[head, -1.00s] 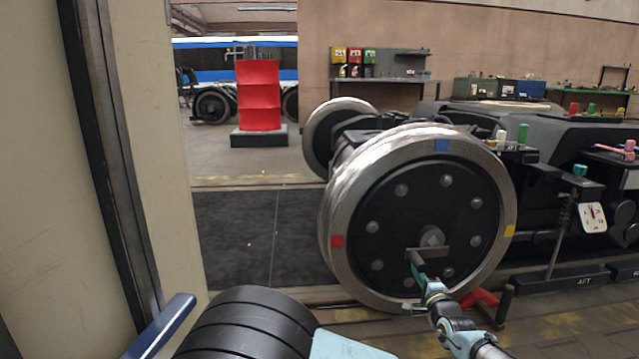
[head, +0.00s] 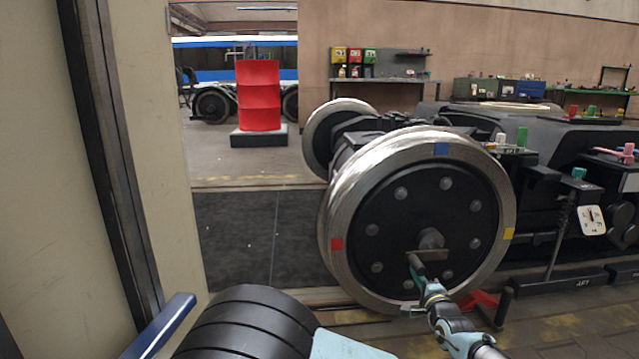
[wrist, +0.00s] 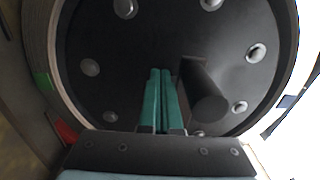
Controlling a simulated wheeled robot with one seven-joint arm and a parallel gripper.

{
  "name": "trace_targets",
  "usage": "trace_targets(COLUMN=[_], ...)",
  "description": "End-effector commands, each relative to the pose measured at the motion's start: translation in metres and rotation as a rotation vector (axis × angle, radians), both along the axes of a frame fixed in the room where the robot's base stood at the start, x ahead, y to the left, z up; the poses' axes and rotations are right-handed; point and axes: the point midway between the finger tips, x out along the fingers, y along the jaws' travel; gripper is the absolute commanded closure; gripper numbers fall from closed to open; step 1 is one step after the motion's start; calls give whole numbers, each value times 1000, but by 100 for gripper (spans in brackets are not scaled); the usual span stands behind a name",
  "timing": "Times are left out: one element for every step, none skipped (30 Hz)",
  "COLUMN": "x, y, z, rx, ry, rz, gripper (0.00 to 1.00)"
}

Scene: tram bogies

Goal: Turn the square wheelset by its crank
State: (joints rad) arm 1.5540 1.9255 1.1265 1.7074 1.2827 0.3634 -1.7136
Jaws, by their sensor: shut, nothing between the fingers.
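The square wheelset is a large steel wheel (head: 345,185) with a black bolted face, seen nearly face-on in the head view. Its rim carries a blue mark (head: 441,148) at the top, a red mark (head: 336,244) at the left and a yellow mark (head: 508,233) at the right. The crank (head: 436,255) is a short bar at the hub. My gripper (head: 411,262) is low in front of the wheel face, beside the crank. In the wrist view its green fingers (wrist: 160,85) are shut and empty. The dark crank handle (wrist: 208,103) stands just right of them, not between them.
A red stand foot (head: 480,299) lies near the floor at the wheel's lower right. The dark bogie frame (head: 560,140) extends right. A pale post (head: 120,150) stands close on the left. A red drum (head: 259,95) is far behind. Dark floor (head: 235,240) lies clear left of the wheel.

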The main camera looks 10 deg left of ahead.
Motion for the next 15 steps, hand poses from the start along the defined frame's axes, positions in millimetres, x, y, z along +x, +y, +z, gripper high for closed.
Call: trace_targets(x=[0, 0, 0, 0, 0, 0, -1, -1, -1, -1, -1, -1, -1, -1, -1], y=[0, 1, 1, 1, 1, 2, 2, 2, 3, 3, 3, 4, 4, 4, 4], z=[3, 3, 4, 5, 5, 6, 6, 7, 8, 8, 9, 9, 10, 10, 11], rx=[0, 0, 1, 1, 1, 1, 1, 1, 1, 1, 1, 1, 1, 1, 1], ry=[0, 0, 0, 0, 0, 0, 0, 0, 0, 0, 0, 0, 0, 0, 0], rz=[0, 0, 0, 0, 0, 0, 0, 0, 0, 0, 0, 0, 0, 0, 1], gripper=[100, 100, 100, 100, 100, 100, 100, 100, 100, 100, 100, 100, 100, 100, 100])
